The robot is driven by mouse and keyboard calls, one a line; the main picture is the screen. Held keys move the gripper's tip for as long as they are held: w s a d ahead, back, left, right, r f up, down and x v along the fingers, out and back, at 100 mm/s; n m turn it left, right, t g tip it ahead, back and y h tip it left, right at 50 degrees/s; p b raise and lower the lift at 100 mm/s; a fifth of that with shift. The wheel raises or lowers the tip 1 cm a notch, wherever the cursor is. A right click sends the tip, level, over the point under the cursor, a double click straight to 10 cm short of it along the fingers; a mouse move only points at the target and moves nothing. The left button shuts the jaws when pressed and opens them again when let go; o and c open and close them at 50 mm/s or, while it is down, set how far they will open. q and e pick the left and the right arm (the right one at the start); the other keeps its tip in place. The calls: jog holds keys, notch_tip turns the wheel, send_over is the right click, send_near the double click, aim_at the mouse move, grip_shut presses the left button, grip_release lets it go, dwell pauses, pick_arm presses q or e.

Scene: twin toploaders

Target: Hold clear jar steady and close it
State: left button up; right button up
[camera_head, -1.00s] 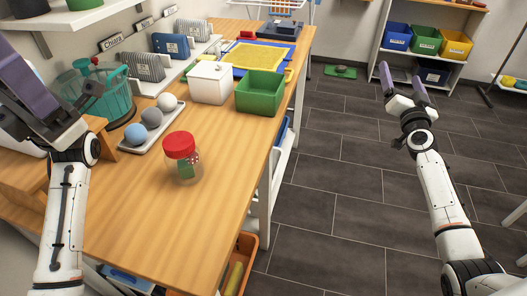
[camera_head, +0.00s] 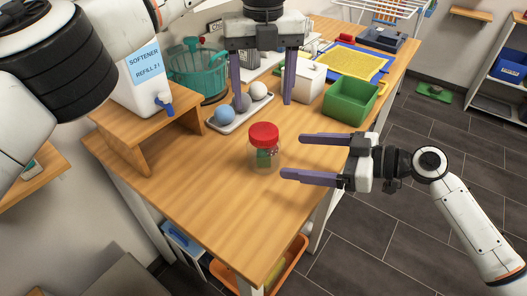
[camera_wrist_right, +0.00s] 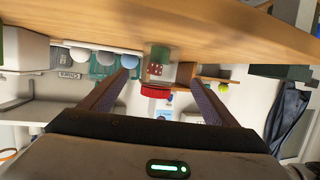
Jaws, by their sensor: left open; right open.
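The clear jar (camera_head: 264,158) stands upright on the wooden table, with its red lid (camera_head: 264,134) on top. Whether the lid is fully seated I cannot tell. Small green and red contents show inside. My left gripper (camera_head: 266,98) is open, pointing down above and behind the jar, over the ball tray. My right gripper (camera_head: 292,157) is open and level, its fingertips just right of the jar, not around it. In the right wrist view the jar (camera_wrist_right: 158,69) and red lid (camera_wrist_right: 156,91) appear upside down between and beyond the open fingers.
A tray with several balls (camera_head: 226,128) sits behind the jar. A white box (camera_head: 308,78) and green bin (camera_head: 350,101) stand behind right. A teal basket (camera_head: 198,72) and a softener container (camera_head: 145,80) on a wooden stand are at left. The table front is clear.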

aim_at(264, 152)
jog(key=shift+w+a+f, duration=0.1)
jog(key=shift+w+a, duration=0.15)
jog(key=shift+a, duration=0.15)
jog(key=x, duration=0.9)
jog(key=shift+a+f, duration=0.1)
jog(key=shift+f, duration=0.05)
jog(key=shift+c, duration=0.3)
jog(key=c, duration=1.8)
pick_arm(q)
jog(key=shift+d+f+m, duration=0.1)
jog(key=shift+m, duration=0.2)
pick_arm(e)
grip_shut()
pick_arm(q)
jog(key=m, duration=0.4)
